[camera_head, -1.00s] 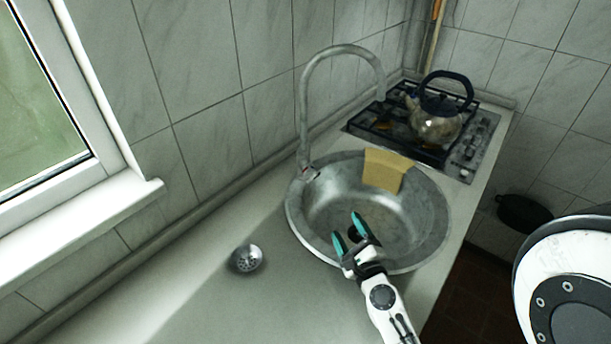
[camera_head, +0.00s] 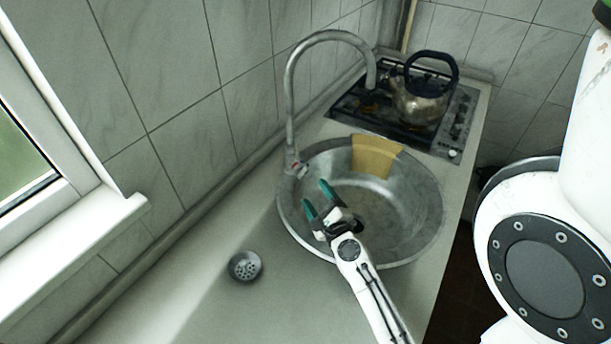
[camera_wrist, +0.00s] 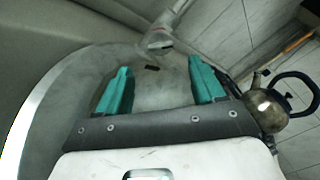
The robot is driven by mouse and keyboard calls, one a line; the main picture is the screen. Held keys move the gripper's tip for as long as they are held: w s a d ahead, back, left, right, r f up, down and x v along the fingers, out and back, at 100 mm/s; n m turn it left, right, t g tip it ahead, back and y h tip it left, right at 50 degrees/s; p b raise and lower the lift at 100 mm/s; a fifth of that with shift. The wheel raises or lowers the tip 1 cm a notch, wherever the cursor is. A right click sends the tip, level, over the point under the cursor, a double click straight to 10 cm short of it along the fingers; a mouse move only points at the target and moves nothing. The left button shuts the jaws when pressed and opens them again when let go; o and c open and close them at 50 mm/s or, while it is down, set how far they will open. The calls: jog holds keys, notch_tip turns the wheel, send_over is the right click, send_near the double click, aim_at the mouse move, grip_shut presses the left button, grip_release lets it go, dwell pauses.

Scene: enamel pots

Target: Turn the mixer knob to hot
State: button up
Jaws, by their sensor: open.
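The tall curved metal faucet (camera_head: 289,110) rises at the back left rim of the round sink (camera_head: 420,215). The mixer knob (camera_head: 299,169) is small, at the faucet's base, with a red mark showing. In the wrist view, the faucet base with the knob (camera_wrist: 158,42) appears beyond and between my fingertips. My gripper (camera_head: 316,195) is open, with teal fingers apart and empty over the sink's left part. Its fingers also show in the wrist view (camera_wrist: 159,68). The fingertips are apart from the knob, pointing toward it. The knob's exact turn angle is too small to tell.
A metal strainer (camera_head: 245,266) lies on the counter (camera_head: 200,300). A kettle (camera_head: 418,108) stands on the stove (camera_head: 350,103) behind. The tiled wall and window sill (camera_head: 80,245) bound the left.

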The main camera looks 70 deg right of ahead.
aim_at(304, 175)
jog(key=p+x, duration=0.1)
jog(key=x, duration=0.6)
jog(key=c, duration=1.1)
